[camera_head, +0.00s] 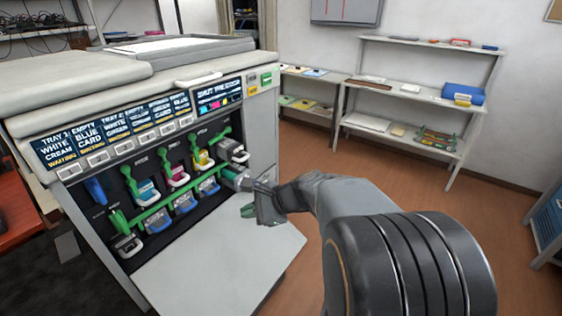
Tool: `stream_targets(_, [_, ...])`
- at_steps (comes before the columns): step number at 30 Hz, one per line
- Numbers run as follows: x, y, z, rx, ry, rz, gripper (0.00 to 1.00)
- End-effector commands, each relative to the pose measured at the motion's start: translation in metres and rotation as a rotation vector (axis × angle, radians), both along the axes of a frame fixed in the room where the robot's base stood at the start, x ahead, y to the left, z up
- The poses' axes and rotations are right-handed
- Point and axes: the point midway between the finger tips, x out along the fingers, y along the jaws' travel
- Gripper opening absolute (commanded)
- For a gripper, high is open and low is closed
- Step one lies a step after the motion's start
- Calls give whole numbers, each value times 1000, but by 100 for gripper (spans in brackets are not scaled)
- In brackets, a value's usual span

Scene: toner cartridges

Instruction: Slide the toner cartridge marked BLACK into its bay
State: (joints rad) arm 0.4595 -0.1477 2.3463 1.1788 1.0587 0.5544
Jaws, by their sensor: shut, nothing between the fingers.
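The open printer (130,270) shows a dark bay panel with cyan (147,190), magenta (177,172) and yellow (202,157) cartridges in a row. At the right end of this row a grey and black cartridge (234,150) sits with its front end showing; its label is too small to read, so I cannot tell if it is marked BLACK. My gripper (252,202) is in front of the right side of the bays, below this cartridge, and looks shut and empty. My wrist and arm hide part of the lower right bay edge, and contact is unclear.
The lowered front door (225,262) spreads below the bays. Green levers and a long green bar (155,206) cross the bay front, with blue-grey units below. A shelf (405,92) stands at the back right. Brown floor (400,170) lies clear between.

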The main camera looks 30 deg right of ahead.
Motion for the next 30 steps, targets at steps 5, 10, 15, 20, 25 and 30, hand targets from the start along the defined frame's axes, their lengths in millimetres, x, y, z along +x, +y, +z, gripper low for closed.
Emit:
stream_targets(5, [38,-60,35,388,13,-375,0])
stream_targets(10, [53,-102,52,612,-7,-565,0])
stream_targets(15, [64,-114,55,693,-20,-626,0])
stream_targets(20, [81,-107,52,698,-19,-628,0])
stream_targets(25, [100,-98,49,697,-20,-626,0])
stream_targets(30, [117,-90,46,696,-20,-627,0])
